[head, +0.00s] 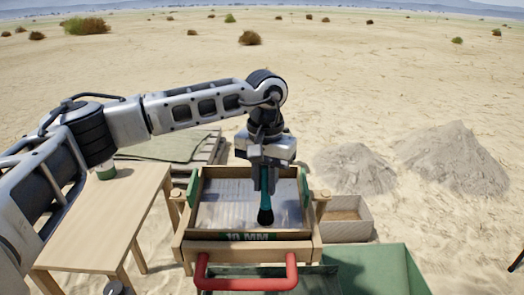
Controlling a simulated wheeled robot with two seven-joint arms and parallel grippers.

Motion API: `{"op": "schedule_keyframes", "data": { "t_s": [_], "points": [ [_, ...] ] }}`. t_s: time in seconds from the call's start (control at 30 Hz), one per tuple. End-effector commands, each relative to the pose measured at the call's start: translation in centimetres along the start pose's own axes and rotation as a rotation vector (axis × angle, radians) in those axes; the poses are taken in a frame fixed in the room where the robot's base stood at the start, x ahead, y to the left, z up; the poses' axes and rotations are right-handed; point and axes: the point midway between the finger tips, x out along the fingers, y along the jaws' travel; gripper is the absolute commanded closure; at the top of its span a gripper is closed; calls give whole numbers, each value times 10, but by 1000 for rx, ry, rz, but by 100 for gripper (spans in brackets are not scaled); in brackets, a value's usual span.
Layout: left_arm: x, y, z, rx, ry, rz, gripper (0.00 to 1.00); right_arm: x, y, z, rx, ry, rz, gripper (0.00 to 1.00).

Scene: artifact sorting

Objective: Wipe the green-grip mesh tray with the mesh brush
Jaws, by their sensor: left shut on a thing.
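The mesh tray (222,213) sits in a wooden frame in the middle of the head view, with green grips at its left and right sides and "10 MM" on its front. My left gripper (264,186) points down over the tray and is shut on the mesh brush (266,207), which has a teal handle and dark bristles. The brush hangs nearly upright with its bristles low over the mesh; I cannot tell whether they touch it. The upper handle is hidden between the fingers. My right gripper is not in view.
A wooden table (110,222) with a green cup-like object (106,171) stands at the left. A red handle (245,283) juts out at the front. A green container (375,270) is at lower right. A box (345,229) and sand piles (455,160) lie to the right.

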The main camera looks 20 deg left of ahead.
Motion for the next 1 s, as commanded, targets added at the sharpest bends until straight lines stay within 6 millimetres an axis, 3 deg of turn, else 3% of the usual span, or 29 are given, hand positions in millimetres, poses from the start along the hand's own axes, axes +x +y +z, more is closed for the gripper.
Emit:
{"op": "schedule_keyframes", "data": {
  "t_s": [0.03, 0.6, 1.0],
  "points": [
    [-18, -1, -1, -1, 6, 2, 100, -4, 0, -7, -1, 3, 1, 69],
    [-67, -6, 2, -10, 4, 1, 100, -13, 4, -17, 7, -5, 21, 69],
    [-74, -7, 2, -12, 3, 1, 100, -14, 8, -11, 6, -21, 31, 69]
  ]
}}
